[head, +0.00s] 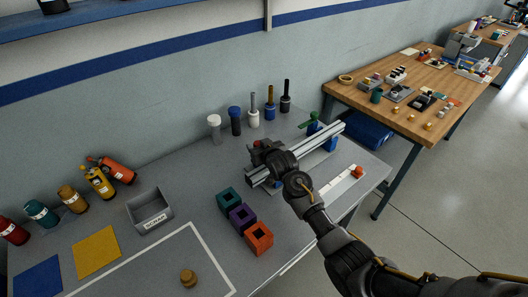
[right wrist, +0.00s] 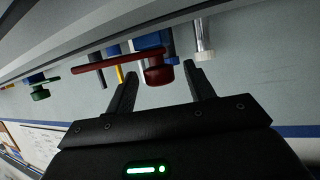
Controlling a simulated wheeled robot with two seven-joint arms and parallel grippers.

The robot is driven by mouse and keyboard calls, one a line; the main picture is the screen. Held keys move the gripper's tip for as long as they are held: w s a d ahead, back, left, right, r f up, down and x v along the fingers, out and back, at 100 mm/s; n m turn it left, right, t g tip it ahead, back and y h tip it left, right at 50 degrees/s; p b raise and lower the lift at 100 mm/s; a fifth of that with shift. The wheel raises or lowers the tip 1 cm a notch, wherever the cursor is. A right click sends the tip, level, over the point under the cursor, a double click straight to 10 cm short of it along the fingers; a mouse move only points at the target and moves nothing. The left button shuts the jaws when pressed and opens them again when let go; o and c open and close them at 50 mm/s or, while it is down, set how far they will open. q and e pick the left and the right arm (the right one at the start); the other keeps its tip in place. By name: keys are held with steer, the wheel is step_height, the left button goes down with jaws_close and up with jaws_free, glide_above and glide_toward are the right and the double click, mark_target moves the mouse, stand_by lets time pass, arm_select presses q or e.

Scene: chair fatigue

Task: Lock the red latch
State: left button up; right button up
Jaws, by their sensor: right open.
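The red latch (right wrist: 103,61), a dark red bar with a round knob (right wrist: 158,75), shows in the right wrist view, mounted by a blue block (right wrist: 150,41). My right gripper (right wrist: 160,69) is open. In that view the knob appears between its two fingertips; I cannot tell whether they touch it. In the head view my right gripper (head: 264,152) is at the near left end of the metal rail (head: 315,152) and mostly hides the latch. A green latch (head: 310,119) sits towards the rail's far end. My left gripper is not in view.
Several upright cylinders (head: 235,121) stand behind the rail. Teal, purple and orange blocks (head: 259,238) with square holes lie in front left. A grey bin (head: 150,209) is farther left. A white strip with a red knob (head: 358,171) lies right of my arm.

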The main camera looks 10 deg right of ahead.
steer(key=v, duration=0.9)
steer(key=shift+s+b, duration=0.3)
steer(key=shift+b, duration=0.15)
